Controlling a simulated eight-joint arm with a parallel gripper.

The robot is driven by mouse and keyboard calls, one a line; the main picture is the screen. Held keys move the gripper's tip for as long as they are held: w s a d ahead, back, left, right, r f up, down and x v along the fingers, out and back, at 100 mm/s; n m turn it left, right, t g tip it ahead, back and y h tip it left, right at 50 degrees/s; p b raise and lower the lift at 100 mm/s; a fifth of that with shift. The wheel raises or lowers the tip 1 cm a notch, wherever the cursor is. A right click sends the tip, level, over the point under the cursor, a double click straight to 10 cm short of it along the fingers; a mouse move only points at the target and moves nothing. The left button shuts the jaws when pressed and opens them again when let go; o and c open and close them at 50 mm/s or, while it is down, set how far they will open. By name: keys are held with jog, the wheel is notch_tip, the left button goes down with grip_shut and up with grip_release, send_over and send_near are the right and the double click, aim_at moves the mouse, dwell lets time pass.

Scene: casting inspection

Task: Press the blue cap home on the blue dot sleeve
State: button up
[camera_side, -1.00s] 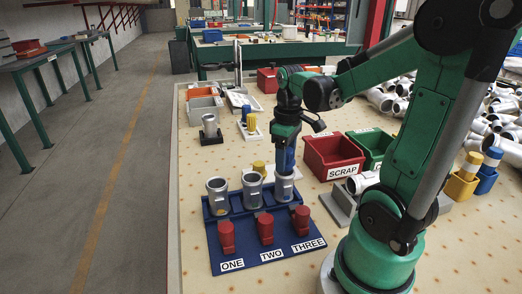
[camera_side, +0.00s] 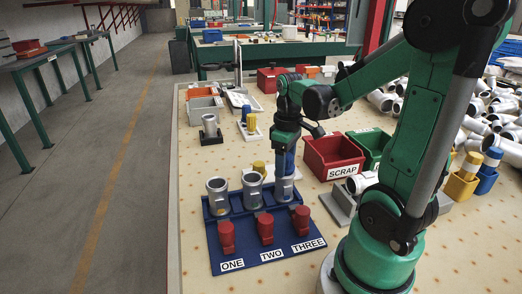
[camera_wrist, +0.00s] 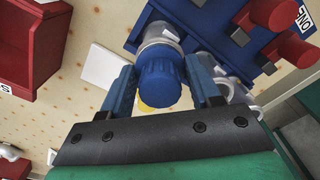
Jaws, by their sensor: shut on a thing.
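My gripper (camera_wrist: 160,70) is shut on the ribbed blue cap (camera_wrist: 161,86), with one blue finger on each side. In the wrist view the cap is in line with the mouth of a grey metal sleeve (camera_wrist: 157,33) and appears to meet it. How far in it sits cannot be told. In the side view my gripper (camera_side: 285,168) is directly above the sleeve (camera_side: 284,190) at the place marked THREE, and the fingers hide most of the cap. A small dark blue mark shows on this sleeve.
The blue fixture (camera_side: 232,250) holds two more sleeves, at ONE (camera_side: 218,198) and TWO (camera_side: 252,192), with red clamps (camera_side: 266,231) in front. A red SCRAP bin (camera_side: 333,157) stands close to the right of my gripper. Yellow and blue pieces (camera_side: 491,160) stand at far right.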

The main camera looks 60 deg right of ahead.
jog(key=o, duration=1.3)
jog(key=shift+r, duration=2.75)
jog(key=w+a+t, duration=0.1)
jog(key=a+t, duration=0.1)
jog(key=a, duration=0.3)
jog(key=w+a+t, duration=0.2)
jog(key=a, duration=0.3)
jog(key=w+a+t, duration=0.1)
jog(key=a+t, duration=0.2)
jog(key=a, duration=0.2)
jog(key=shift+w+a+f, duration=0.2)
jog(key=shift+w+f, duration=0.05)
jog(key=shift+w, duration=0.1)
